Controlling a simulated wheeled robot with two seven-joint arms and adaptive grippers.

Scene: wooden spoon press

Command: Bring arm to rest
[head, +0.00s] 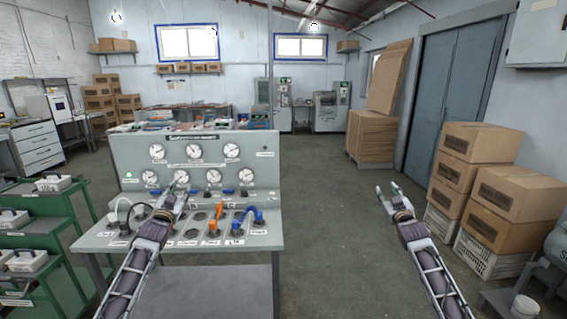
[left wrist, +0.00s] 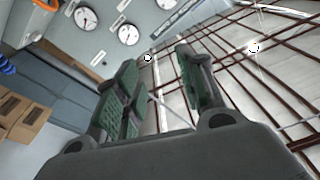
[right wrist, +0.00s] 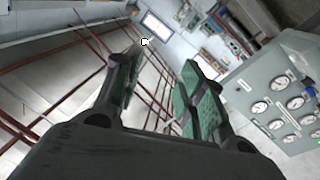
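My left gripper (head: 179,184) is raised in front of the grey gauge panel (head: 125,152), above the bench top (head: 97,238). In the left wrist view its two green-padded fingers (left wrist: 160,95) stand apart with nothing between them. My right gripper (head: 390,191) is held over bare floor to the right of the bench. In the right wrist view its fingers (right wrist: 160,88) are also apart and empty. Both arms reach forward from the bottom of the head view.
The bench carries orange (head: 214,222) and blue (head: 258,216) hose fittings close to my left gripper. A green cart (head: 50,222) stands at the left. Stacked cardboard boxes (head: 515,195) stand at the right. The floor (head: 330,215) between the bench and my right arm is clear.

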